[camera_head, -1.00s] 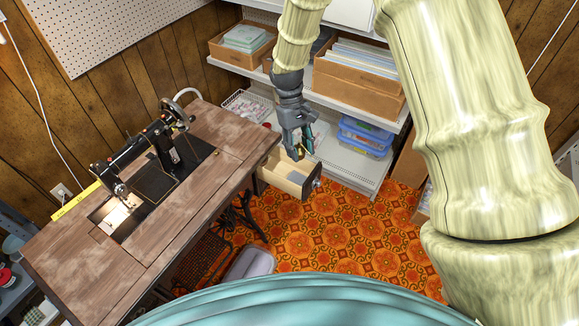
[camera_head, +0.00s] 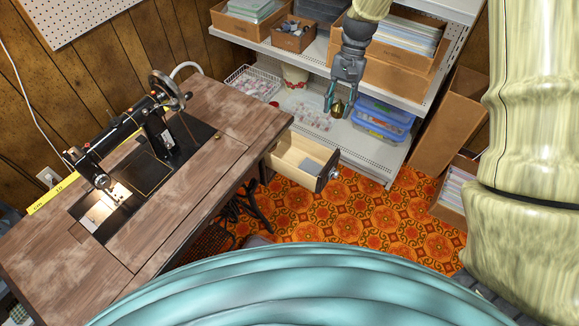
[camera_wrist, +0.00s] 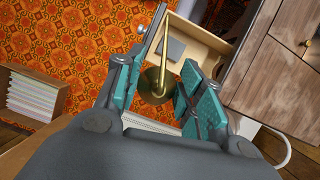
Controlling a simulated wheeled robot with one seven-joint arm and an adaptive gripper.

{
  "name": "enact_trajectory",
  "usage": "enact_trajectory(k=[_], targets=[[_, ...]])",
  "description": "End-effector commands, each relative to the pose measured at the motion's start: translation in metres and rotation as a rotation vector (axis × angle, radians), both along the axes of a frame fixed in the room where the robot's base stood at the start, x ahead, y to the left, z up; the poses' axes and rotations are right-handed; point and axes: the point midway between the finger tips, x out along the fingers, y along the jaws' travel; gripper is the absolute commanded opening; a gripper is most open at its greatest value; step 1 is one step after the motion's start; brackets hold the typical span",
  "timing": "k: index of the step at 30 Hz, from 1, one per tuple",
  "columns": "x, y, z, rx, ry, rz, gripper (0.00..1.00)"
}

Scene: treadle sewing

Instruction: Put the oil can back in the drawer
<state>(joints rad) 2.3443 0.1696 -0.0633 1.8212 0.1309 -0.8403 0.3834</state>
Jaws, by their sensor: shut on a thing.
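My gripper (camera_head: 339,101) is shut on the oil can (camera_head: 338,107), a small brass can with a thin spout. In the wrist view the can (camera_wrist: 154,86) sits between the teal finger pads (camera_wrist: 160,95), its spout pointing toward the drawer. The drawer (camera_head: 303,159) is pulled open from the right side of the sewing table. It holds a flat grey item (camera_head: 309,167) and has bare room around it. In the head view the gripper and can are above and to the right of the drawer, in front of the lower shelf. The drawer also shows in the wrist view (camera_wrist: 205,40).
The sewing machine (camera_head: 130,130) stands on the wooden table (camera_head: 190,185). Behind is a shelf unit with blue plastic boxes (camera_head: 380,118), a wire basket (camera_head: 252,84) and cardboard boxes (camera_head: 293,38). Open patterned floor (camera_head: 350,220) lies right of the drawer.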

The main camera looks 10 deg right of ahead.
Motion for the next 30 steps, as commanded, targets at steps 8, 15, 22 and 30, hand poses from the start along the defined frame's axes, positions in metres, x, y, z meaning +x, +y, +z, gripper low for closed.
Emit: enact_trajectory(k=[8,15,22,30], targets=[[0.0,-0.044,-0.037,0.011,0.009,-0.432,0.14],[-0.004,-0.077,-0.062,0.02,0.014,-0.787,0.14],[-0.009,-0.099,-0.077,0.026,0.016,-1.019,0.14],[-0.01,-0.101,-0.082,0.056,0.029,-1.092,0.14]])
